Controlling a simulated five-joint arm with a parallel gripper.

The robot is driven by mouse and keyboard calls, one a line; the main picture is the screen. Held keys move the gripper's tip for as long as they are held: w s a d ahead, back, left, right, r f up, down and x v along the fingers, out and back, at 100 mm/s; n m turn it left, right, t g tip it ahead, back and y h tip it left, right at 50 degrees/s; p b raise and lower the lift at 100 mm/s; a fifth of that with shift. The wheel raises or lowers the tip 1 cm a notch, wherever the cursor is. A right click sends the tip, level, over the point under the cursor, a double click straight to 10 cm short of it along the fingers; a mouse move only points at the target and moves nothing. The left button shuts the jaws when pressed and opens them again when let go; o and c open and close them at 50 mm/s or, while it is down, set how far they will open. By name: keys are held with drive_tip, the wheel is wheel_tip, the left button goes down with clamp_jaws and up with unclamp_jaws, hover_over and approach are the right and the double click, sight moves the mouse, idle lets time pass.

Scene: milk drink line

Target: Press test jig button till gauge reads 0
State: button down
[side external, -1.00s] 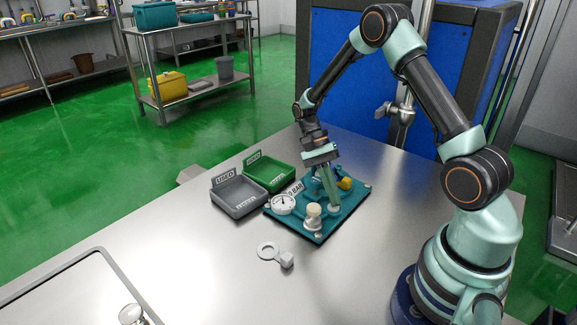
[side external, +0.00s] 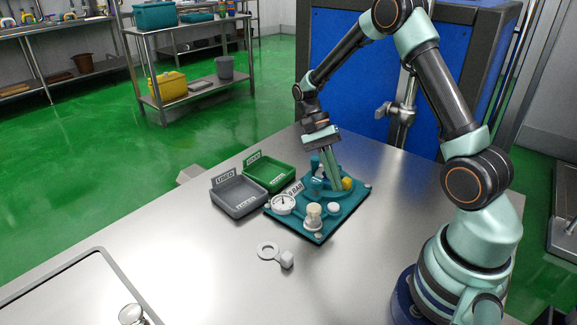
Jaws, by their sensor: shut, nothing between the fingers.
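The test jig is a teal plate (side external: 318,233) on the steel table, with bolts at its corners. A round white gauge (side external: 283,203) with a dark needle sits at its left; the needle's reading is too small to tell. A small BAR label (side external: 296,188) stands behind it. A white round button (side external: 334,207) is uncovered near the plate's middle right. A cream-topped fitting (side external: 314,215) stands at the front. My gripper (side external: 337,187) is shut and empty, fingers pointing down, above and behind the button and apart from it.
A grey bin (side external: 239,206) and a green bin (side external: 283,178) stand left of and behind the jig. A yellow part (side external: 347,184) sits at the plate's back right. The table's front is mostly clear.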

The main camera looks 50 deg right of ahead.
drive_tip(key=shift+r, duration=0.95)
drive_tip(key=s+a+r+n+t+h, duration=0.2)
drive_tip(key=a+r+n+t, duration=0.7)
drive_tip(key=r+n+t, duration=0.3)
drive_tip(key=shift+a+r+n+t, duration=0.35)
drive_tip(key=shift+r+n, duration=0.35)
drive_tip(key=shift+r, duration=0.75)
